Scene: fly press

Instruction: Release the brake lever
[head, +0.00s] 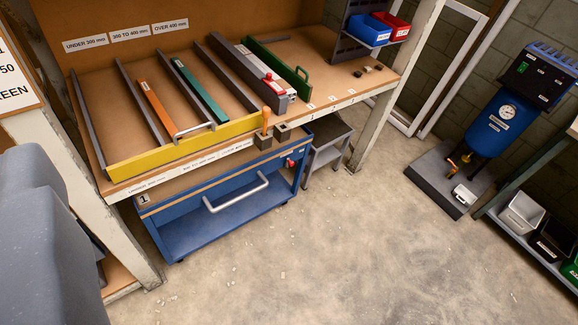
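An upright lever with an orange handle (266,117) stands on a dark block at the front edge of the bench, at the right end of a yellow bar. It looks like the brake lever, but no label on it is readable. My gripper is not in view, and nothing is seen touching the lever.
A wooden bench (330,101) holds long bars in lanes, a yellow front bar (185,147) and bins. Below it is a blue cart (215,229) with a white handle. A blue tank (489,122) stands right. A large grey shape fills the lower left. The floor (340,240) is clear.

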